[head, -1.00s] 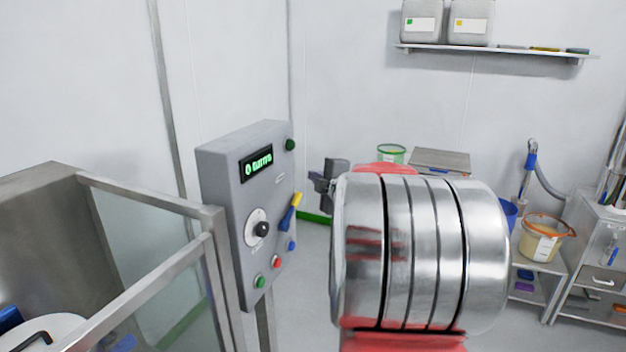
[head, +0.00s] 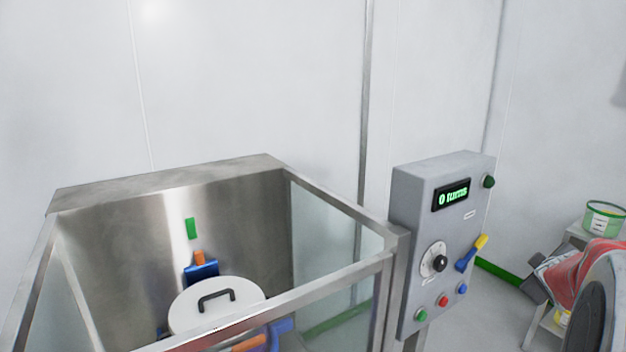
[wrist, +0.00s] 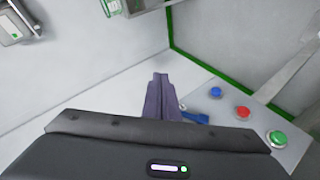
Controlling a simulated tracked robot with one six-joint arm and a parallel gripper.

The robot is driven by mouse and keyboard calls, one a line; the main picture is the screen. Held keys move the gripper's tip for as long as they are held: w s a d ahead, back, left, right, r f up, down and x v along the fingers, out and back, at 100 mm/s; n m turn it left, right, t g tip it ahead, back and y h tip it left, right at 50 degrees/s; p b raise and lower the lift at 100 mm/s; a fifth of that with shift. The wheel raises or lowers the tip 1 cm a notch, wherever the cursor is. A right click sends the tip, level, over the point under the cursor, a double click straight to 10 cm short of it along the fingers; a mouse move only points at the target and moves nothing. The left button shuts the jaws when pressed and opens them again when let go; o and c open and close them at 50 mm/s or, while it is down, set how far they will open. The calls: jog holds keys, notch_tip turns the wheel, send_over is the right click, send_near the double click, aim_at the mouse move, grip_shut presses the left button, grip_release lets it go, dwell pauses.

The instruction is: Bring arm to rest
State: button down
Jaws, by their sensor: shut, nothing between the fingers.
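My gripper (wrist: 160,97) shows in the wrist view with its dark fingers together and nothing between them. It is beside the grey control box (wrist: 225,115), whose blue, red and green buttons lie to the right of the fingers. A blue lever part shows just right of the fingers, partly hidden. In the head view, my silver and red arm is cut off at the right edge, right of the control box (head: 440,215). I cannot tell from there whether the fingers touch anything.
The box has a green display (head: 453,195), a black-knobbed dial (head: 436,260) and a yellow-blue lever (head: 471,253). Left of it stands a steel, glass-sided enclosure (head: 165,182) holding a white lid (head: 215,305). A green-rimmed pail (head: 604,220) stands at the right.

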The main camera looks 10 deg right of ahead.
jog(key=s+a+f+m+g+y, duration=0.1)
jog(key=s+a+y, duration=0.2)
jog(key=a, duration=1.3)
jog(key=s+a+f+m+g+y, duration=0.1)
jog(key=s+a+y, duration=0.2)
jog(key=s+a, duration=0.5)
jog(key=s+a+f+m+g+y, duration=0.1)
jog(key=s+a, duration=0.4)
jog(key=a, duration=2)
jog(key=shift+s+a+y, duration=0.15)
jog(key=shift+a+y, duration=0.05)
jog(key=shift+y, duration=0.7)
jog(key=shift+d+f, duration=0.1)
jog(key=shift+d, duration=0.05)
